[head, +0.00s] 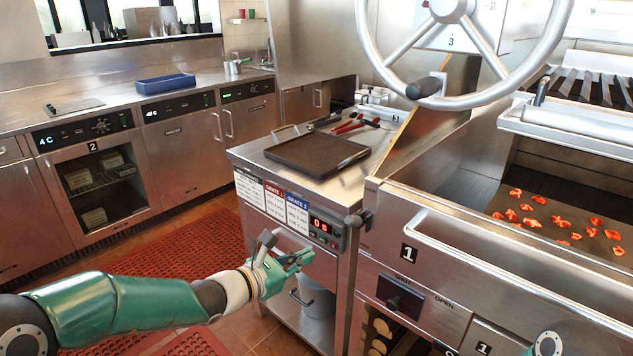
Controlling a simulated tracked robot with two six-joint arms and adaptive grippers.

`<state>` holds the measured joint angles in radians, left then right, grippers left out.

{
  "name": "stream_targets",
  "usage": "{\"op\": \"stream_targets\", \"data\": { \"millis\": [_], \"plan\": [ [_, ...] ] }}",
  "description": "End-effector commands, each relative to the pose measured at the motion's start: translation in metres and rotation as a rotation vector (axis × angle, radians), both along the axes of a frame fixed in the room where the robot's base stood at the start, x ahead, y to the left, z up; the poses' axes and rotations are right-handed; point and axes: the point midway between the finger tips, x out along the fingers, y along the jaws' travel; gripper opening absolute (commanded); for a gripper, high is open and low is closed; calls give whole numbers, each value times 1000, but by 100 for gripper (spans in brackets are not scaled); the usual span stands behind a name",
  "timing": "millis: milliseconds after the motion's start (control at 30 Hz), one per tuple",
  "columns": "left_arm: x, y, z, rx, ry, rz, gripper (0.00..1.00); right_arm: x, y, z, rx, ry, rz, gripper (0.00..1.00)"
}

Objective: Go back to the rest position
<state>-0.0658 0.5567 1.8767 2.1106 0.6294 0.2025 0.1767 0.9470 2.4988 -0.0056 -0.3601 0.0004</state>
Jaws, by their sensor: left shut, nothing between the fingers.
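My left arm comes in from the lower left, with a green forearm. My left gripper (303,258) is shut and empty. In the picture it lies in front of the steel side cart, just below the red-digit timer panel (325,229). I cannot tell whether it touches the cart. Only a small green and grey part of my right arm shows at the lower right edge; its gripper is out of view.
A dark tray (317,153) and red-handled tools (350,126) lie on the cart top. A bucket (316,296) stands below. The grill with handwheel (452,12) and glowing coals (532,222) is at the right. Red mats (205,239) cover open floor at the left.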

Motion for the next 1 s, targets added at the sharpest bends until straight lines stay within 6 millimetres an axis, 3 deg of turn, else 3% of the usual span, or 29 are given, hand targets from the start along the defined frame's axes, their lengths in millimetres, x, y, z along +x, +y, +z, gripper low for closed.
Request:
{"op": "stream_targets", "data": {
  "millis": [67, 133, 267, 400, 567, 700, 800, 900, 1000],
  "plan": [
    [3, 8, 2, 1, 21, 13, 0, 0, 0, 14, 0, 0, 0, 54],
    [1, 14, -10, 3, 72, 23, 0, 0, 0, 30, 0, 0, 0, 54],
    [-43, 9, -71, 110, 207, -93, 0, 0, 0, 55, 0, -1, 0, 54],
    [-122, 7, -141, 329, 326, -321, 0, 0, 0, 76, 0, 0, 0, 54],
    [-228, 24, -200, 610, 373, -666, 0, 0, 0, 96, 0, 0, 0, 54],
    [-303, 51, -229, 838, 287, -983, 0, 0, 0, 108, 0, 0, 0, 54],
    [-339, 68, -241, 975, 145, -1191, 0, 0, 0, 113, 0, 0, 0, 54],
    [-356, 77, -249, 1092, -50, -1355, 0, 0, 0, 114, 0, 0, 0, 54],
    [-358, 78, -253, 1187, -261, -1455, 0, 0, 0, 113, 0, 0, 0, 54]
  ]
}}
